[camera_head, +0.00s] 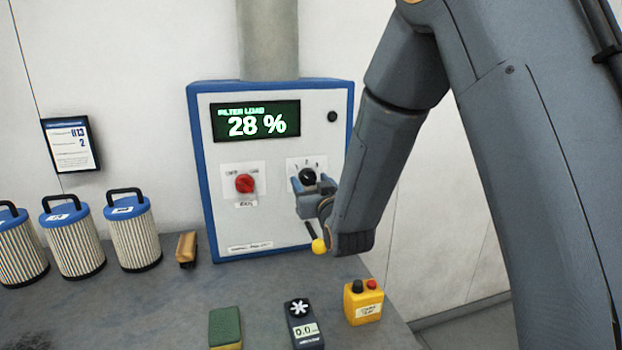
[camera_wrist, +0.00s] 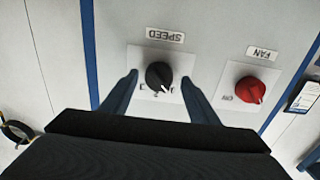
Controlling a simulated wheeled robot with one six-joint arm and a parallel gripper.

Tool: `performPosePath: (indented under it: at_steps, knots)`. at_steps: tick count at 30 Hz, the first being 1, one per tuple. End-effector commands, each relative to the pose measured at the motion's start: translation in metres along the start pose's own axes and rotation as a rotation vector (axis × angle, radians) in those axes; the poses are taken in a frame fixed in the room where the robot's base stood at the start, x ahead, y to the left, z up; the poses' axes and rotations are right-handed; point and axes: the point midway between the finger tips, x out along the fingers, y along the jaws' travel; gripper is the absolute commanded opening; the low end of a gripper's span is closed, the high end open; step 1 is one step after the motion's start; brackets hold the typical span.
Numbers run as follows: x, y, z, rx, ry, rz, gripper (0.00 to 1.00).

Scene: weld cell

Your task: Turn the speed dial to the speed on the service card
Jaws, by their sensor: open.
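The black speed dial (camera_head: 307,176) is on the right of the blue-edged control panel (camera_head: 228,187). In the wrist view the dial (camera_wrist: 158,75) sits under an upside-down SPEED label, its white pointer mark toward the lower right of the picture. My gripper (camera_head: 318,190) is at the dial; in the wrist view its two fingers (camera_wrist: 160,95) stand apart on either side of it, with gaps visible. The service card (camera_head: 71,145) hangs on the wall at left; it shows what looks like "H3" and "2", the smaller text unreadable.
A red fan knob (camera_head: 245,183) is left of the dial. The panel display (camera_head: 256,122) reads 28 %. Several filters (camera_head: 133,232), a brush (camera_head: 186,249), a sponge (camera_head: 225,327), a meter (camera_head: 303,324) and a yellow button box (camera_head: 363,303) stand on the bench.

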Motion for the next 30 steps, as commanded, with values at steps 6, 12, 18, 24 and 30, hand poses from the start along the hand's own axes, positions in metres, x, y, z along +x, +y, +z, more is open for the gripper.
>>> performPosePath:
  at_steps: [6, 12, 18, 24, 30]
  knots:
    - [0.0068, 0.0017, 0.0002, 0.0, -0.001, 0.002, 0.55]
    - [0.0066, 0.0025, 0.0004, 0.0, -0.001, 0.003, 0.5]
    - [0.0065, 0.0027, 0.0004, 0.0, -0.001, 0.004, 0.16]
    - [0.0065, 0.0028, 0.0006, 0.01, 0.0, 0.004, 0.14]
    - [0.0066, 0.0028, 0.002, 0.072, 0.0, 0.004, 0.14]
